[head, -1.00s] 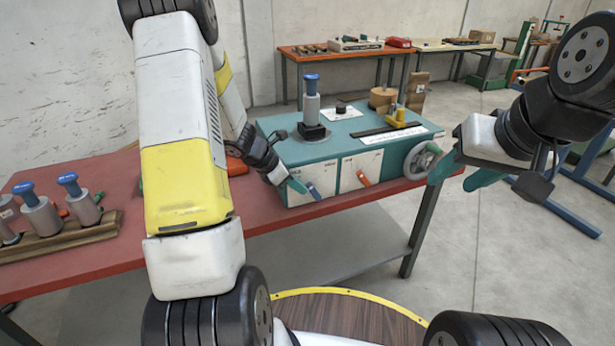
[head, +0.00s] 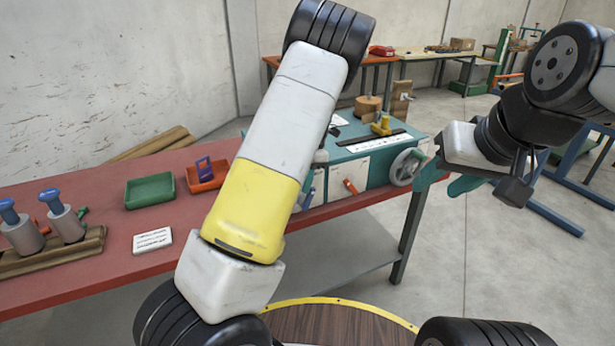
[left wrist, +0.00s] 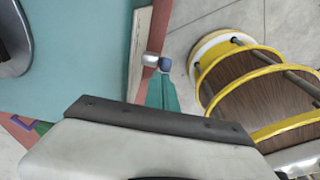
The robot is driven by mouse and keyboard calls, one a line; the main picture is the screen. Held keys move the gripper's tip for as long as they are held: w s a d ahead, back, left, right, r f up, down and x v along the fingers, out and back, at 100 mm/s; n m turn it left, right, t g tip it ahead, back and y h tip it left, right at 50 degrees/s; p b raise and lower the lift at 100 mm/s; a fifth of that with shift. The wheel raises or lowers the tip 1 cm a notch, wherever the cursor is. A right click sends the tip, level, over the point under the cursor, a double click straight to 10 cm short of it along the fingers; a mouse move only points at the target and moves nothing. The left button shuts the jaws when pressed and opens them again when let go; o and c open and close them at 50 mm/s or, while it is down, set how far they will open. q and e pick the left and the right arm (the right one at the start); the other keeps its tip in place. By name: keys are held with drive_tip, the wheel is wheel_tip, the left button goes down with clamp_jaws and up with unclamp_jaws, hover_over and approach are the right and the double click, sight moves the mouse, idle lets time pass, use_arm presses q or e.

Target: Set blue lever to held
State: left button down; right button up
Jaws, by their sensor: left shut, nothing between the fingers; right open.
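The teal winder machine (head: 372,143) stands on the red table, its left part hidden behind my left arm in the head view. The blue lever (head: 308,198) shows at the arm's edge on the white front panel; its setting cannot be read. In the left wrist view a small blue tip (left wrist: 165,64), apparently the lever's, is just beyond the fingertips; contact cannot be told. My left gripper (left wrist: 162,92) is shut and empty there, and is hidden in the head view. An orange lever (head: 350,187) is to the right. My right gripper (head: 446,181) is open and empty, right of the handwheel.
The grey handwheel (head: 406,167) is on the machine's right end. A green tray (head: 150,191), an orange tray (head: 207,176), a white card (head: 152,241) and a wooden rack (head: 60,254) with grey blue-topped cylinders are on the table's left.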

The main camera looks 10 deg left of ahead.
use_arm(q)
drive_tip(key=shift+w+d+f+g+y, duration=0.15)
drive_tip(key=shift+w+d+g+y, duration=0.15)
drive_tip(key=shift+d+g+y, duration=0.15)
drive_tip(key=shift+w+d, duration=0.2)
drive_tip(key=shift+d, duration=0.1)
drive_tip(key=shift+w+d, duration=0.1)
drive_tip(key=shift+d, duration=0.2)
drive_tip(key=shift+a, duration=0.1)
